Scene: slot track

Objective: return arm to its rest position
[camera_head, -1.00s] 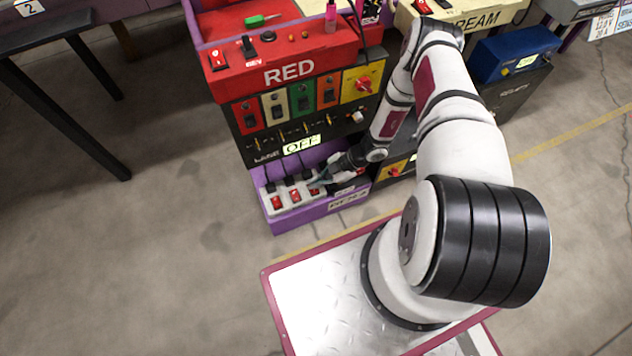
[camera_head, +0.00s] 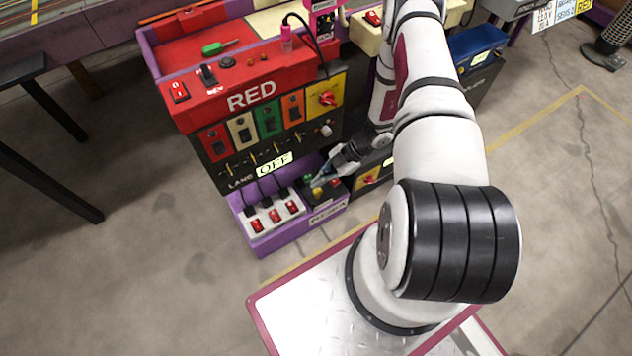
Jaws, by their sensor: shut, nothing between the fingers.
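My arm reaches from my base at the lower right up toward the red control station (camera_head: 245,100). My gripper (camera_head: 316,177) is small in view, shut and empty. It is low in front of the station, close to a dark box with colored buttons (camera_head: 325,190) at the right end of the purple tray (camera_head: 290,232). I cannot tell whether it touches the box. A white power strip (camera_head: 272,216) with red switches lies in the tray to the left of my gripper, with black plugs in it.
The station's panel carries colored switches, a yellow plate with a red knob (camera_head: 327,98) and an OFF label (camera_head: 274,164). A green screwdriver (camera_head: 219,47) lies on top. A blue box (camera_head: 476,52) stands to the right. Dark table legs (camera_head: 50,185) are at left. The floor between is clear.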

